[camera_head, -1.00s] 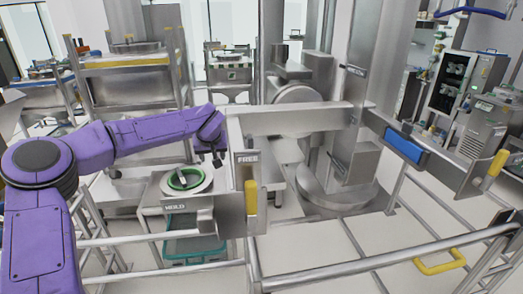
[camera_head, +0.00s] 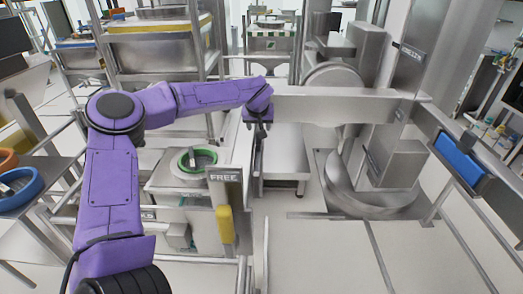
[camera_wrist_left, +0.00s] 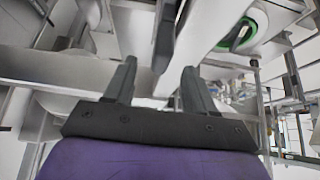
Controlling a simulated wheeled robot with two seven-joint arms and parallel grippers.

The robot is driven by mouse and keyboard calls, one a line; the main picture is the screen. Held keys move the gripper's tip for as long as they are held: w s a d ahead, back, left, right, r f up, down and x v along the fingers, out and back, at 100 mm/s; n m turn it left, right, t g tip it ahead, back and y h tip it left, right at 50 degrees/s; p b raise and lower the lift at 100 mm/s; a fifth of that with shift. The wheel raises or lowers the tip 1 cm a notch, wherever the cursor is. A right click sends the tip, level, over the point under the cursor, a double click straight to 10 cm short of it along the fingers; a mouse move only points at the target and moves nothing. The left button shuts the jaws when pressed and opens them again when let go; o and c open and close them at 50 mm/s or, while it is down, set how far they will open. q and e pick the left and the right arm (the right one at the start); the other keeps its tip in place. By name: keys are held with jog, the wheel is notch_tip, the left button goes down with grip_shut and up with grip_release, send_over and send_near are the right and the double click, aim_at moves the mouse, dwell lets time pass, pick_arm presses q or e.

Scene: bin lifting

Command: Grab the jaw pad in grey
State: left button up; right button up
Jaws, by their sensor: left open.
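A dark grey elongated pad (camera_wrist_left: 166,30), which looks like the grey jaw pad, shows at the top of the left wrist view. Its lower end lies between the two fingertips in the picture; I see no contact, and the depth is unclear. My left gripper (camera_wrist_left: 160,68) is open and empty. In the head view my left gripper (camera_head: 258,118) is at the left end of the steel beam (camera_head: 345,105), where arm and beam hide the pad. A blue pad (camera_head: 460,158) is on the right jaw arm. My right gripper is not in view.
A plate marked FREE (camera_head: 224,178) with a yellow handle (camera_head: 225,225) stands below my left arm. A green ring (camera_head: 199,160) lies on a stand behind it. Steel rails frame the pale floor.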

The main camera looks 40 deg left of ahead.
aim_at(259, 147)
pick_arm(q)
jog(key=p+x, duration=0.1)
jog(key=x, duration=0.6)
jog(key=shift+d+p, duration=0.1)
jog(key=shift+p, duration=0.2)
jog(key=shift+s+r, duration=0.15)
jog(key=shift+s, duration=0.2)
jog(key=shift+w, duration=0.1)
grip_shut()
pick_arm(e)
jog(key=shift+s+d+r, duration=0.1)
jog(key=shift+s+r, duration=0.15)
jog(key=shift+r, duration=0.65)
